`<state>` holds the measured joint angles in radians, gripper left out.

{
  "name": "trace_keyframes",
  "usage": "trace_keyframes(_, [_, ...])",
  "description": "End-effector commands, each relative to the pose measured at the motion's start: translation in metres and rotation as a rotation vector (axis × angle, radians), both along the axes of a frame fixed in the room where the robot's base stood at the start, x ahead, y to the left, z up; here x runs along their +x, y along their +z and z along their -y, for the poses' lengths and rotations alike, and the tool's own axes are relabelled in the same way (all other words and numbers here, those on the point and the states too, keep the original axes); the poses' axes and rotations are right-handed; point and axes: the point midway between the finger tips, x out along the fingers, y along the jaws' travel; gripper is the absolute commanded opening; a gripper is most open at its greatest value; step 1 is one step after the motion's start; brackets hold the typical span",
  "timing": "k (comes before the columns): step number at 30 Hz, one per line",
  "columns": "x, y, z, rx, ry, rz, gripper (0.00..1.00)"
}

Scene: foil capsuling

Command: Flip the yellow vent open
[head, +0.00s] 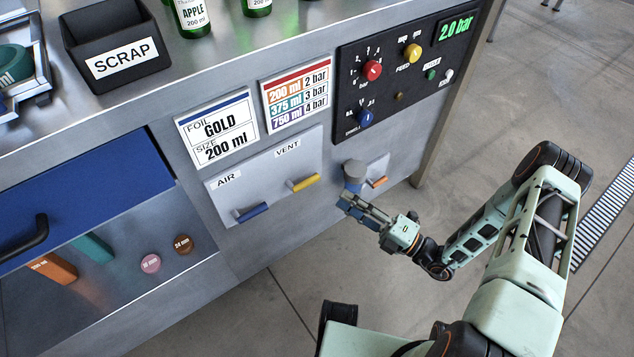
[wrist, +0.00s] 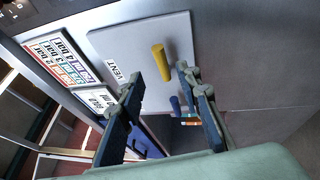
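The yellow vent handle (head: 304,183) is on the grey valve panel below the VENT label. It lies roughly sideways, at much the same slant as the blue AIR handle (head: 252,212) to its left. In the wrist view the yellow handle (wrist: 161,62) shows beyond my fingertips, roughly between them. My gripper (head: 346,202) is to the right of the yellow handle in the head view, in front of the counter and apart from the handle. In the wrist view my gripper (wrist: 160,80) has its two fingers spread, with nothing between them.
A grey round knob (head: 354,172) and an orange handle (head: 378,182) are close beside my gripper. The control panel (head: 400,80) with its dials is above. A blue drawer (head: 85,200) is at left. Open floor lies in front.

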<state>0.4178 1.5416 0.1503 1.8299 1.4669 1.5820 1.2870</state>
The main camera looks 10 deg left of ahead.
Motion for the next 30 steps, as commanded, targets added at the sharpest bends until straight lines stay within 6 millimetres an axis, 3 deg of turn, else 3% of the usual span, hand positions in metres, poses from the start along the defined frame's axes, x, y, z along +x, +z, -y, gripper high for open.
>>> trace_keyframes(9, [0.016, 0.01, -0.056, -0.002, 0.008, 0.005, 0.32])
trace_keyframes(15, [0.025, 0.015, -0.083, -0.004, 0.007, 0.004, 0.32])
trace_keyframes(28, [0.028, 0.018, -0.093, -0.004, 0.005, 0.004, 0.32])
trace_keyframes(30, [0.028, 0.018, -0.093, -0.004, 0.005, 0.004, 0.25])
